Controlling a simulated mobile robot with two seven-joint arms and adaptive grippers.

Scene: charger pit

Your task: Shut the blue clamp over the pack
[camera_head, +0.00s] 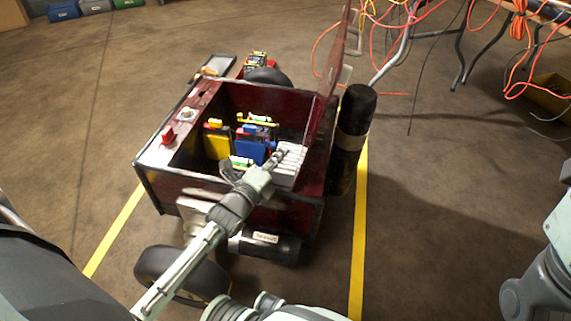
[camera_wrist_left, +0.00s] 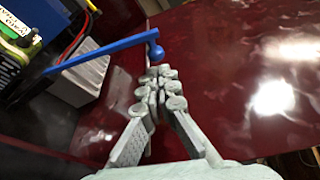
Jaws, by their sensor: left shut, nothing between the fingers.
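The blue clamp shows in the left wrist view as a blue bar (camera_wrist_left: 105,53) with a round knob at its right end. The bar reaches from a dark pack (camera_wrist_left: 10,70) at the left edge across a pale block. My left gripper (camera_wrist_left: 160,75) is shut and empty, its fingertips just below the knob; I cannot tell whether they touch it. In the head view my left gripper (camera_head: 281,155) is over the right part of the open red box (camera_head: 225,189), right of a blue part (camera_head: 250,151). My arm hides some of the box. My right gripper is out of view.
A yellow-and-black unit (camera_head: 216,140) stands left of the blue part. The raised dark red lid (camera_head: 332,60) and a black cylinder (camera_head: 352,135) bound the box's right side. White ribbed blocks (camera_head: 290,163) lie inside. Orange cables (camera_head: 433,12) hang at the upper right.

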